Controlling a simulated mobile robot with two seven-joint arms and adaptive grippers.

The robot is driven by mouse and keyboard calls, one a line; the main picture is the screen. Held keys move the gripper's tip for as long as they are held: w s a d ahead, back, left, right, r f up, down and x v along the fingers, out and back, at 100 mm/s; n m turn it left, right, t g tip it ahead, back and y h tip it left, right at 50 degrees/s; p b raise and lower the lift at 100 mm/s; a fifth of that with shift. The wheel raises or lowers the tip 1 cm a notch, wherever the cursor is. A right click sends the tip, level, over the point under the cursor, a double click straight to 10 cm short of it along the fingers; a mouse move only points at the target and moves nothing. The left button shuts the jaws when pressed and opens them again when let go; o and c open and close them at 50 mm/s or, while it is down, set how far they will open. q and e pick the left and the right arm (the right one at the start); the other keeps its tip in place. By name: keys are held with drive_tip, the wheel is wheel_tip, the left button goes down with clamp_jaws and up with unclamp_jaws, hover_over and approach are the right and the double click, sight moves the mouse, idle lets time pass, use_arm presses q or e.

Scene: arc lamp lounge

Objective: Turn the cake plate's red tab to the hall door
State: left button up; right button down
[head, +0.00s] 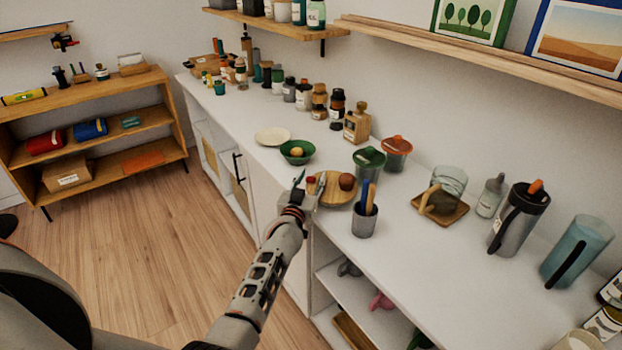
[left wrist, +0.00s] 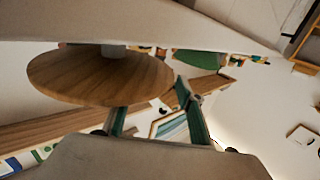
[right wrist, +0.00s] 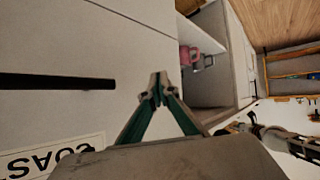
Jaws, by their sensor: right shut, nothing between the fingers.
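The cake plate (head: 335,194) is a round wooden disc on the white counter, with a brown ball-shaped item (head: 347,181) on it. A small red piece (head: 311,181), which looks like the tab, shows at its left edge beside my gripper. My left gripper (head: 302,184) is at the counter's front edge, close to the plate's left side. In the left wrist view the wooden disc (left wrist: 90,82) is large beside the open, empty fingers (left wrist: 150,98); contact cannot be told. My right gripper (right wrist: 160,82) is shut and empty, away from the plate. I cannot identify the hall door.
A green bowl (head: 297,152) stands left of the plate, and a grey cup of utensils (head: 365,221) stands right of it. Open shelves with a pink item (head: 381,301) lie below the counter.

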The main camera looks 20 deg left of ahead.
use_arm(q)
drive_tip(key=s+d, duration=0.1)
drive_tip(key=s, duration=1.1)
drive_tip(key=shift+d, duration=0.25)
